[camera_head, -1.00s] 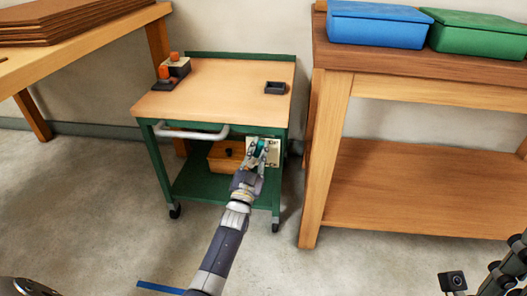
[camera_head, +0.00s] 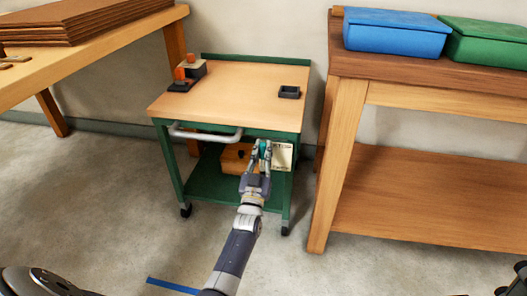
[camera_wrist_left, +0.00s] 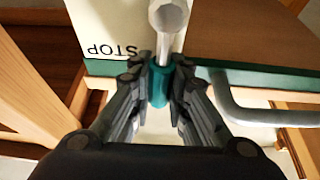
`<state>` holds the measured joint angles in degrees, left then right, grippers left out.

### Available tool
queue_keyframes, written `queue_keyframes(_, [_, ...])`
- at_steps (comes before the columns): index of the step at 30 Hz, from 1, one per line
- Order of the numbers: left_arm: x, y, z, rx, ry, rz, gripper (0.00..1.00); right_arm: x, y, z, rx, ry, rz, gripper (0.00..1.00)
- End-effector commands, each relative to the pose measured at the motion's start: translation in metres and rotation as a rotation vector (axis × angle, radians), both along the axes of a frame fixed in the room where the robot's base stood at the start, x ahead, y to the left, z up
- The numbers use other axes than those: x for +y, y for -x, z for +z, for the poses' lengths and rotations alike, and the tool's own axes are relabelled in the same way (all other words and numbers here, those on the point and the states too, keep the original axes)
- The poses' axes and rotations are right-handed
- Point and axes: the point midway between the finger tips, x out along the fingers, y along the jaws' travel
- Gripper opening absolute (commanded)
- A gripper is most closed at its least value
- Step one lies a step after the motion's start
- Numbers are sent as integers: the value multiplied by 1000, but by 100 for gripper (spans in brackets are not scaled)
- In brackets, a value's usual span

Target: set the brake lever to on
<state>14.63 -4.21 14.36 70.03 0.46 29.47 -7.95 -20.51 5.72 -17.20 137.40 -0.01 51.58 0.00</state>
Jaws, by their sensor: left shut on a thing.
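The brake lever has a metal shaft (camera_wrist_left: 170,25) and a teal grip (camera_wrist_left: 159,84). Its pale plate (camera_head: 283,156) is on the front of the green cart (camera_head: 230,88), below the top's right part. In the left wrist view the plate (camera_wrist_left: 108,22) bears the word STOP, upside down. My left gripper (camera_head: 262,149) is shut on the teal grip, with one finger on each side in the wrist view. In the head view the lever is at the plate's left edge, partly hidden by the fingers.
A grey handle bar (camera_head: 205,133) juts from the cart's front, left of my gripper. A wooden box (camera_head: 236,158) sits behind it on the lower shelf. A wooden workbench (camera_head: 334,150) stands close on the right. The floor before the cart is open.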

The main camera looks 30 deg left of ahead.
Motion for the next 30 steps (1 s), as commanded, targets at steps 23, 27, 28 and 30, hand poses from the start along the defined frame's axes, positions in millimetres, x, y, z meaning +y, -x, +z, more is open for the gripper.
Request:
queue_keyframes(23, [-3,14,-7,2,5,-1,38,-1,1,3,-14,0,0,28])
queue_keyframes(27, [-10,36,-18,4,5,-1,38,0,1,3,-11,0,-1,28])
queue_keyframes(28, [-12,42,-20,4,5,-1,38,0,1,3,-11,0,-1,28])
queue_keyframes(30, [-16,55,-25,2,6,-1,38,0,1,3,-11,0,-1,28])
